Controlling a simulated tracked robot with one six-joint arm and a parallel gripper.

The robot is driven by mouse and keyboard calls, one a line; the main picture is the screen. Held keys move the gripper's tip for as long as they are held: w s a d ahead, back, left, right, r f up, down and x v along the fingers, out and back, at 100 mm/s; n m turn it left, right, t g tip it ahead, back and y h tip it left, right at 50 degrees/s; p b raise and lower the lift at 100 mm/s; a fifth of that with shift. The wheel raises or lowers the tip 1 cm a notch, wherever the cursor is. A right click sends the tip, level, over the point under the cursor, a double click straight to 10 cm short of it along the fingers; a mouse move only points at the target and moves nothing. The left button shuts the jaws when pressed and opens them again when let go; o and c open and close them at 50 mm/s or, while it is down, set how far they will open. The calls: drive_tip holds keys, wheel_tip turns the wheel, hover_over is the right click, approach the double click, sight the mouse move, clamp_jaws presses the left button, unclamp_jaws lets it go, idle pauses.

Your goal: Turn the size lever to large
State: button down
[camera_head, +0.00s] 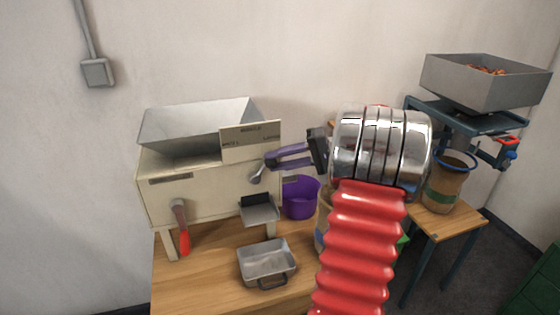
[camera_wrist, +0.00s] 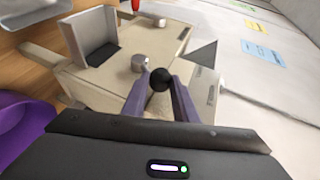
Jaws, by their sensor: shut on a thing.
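The size lever (camera_head: 257,175) is a small grey metal lever on the front of the cream sizing machine (camera_head: 190,187). It sits below a label plate (camera_head: 252,142) with small print. In the head view it leans up and to the right, into my purple fingers, and its tip is hidden. My gripper (camera_head: 268,161) reaches it from the right. In the wrist view my gripper (camera_wrist: 159,76) is shut on the lever's round black knob (camera_wrist: 160,79), with one finger on each side. The lever's silver pivot (camera_wrist: 141,62) shows just beyond the fingertips.
A red-handled crank (camera_head: 183,232) hangs on the machine's left front. A metal tray (camera_head: 267,262) stands on the wooden table (camera_head: 190,285) below the chute (camera_head: 260,211). A purple bucket (camera_head: 300,198) is beside the machine. A hopper of chestnuts (camera_head: 480,82) stands at the right.

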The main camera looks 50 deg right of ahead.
drive_tip(key=shift+f, duration=0.2)
drive_tip(key=c, duration=1.6)
unclamp_jaws()
drive_tip(key=shift+c, duration=0.2)
drive_tip(key=shift+o, duration=1)
drive_tip(key=shift+r, duration=0.1)
drive_tip(key=v, duration=1.3)
drive_tip(key=shift+s+d, duration=0.25)
drive_tip(key=shift+d, duration=0.05)
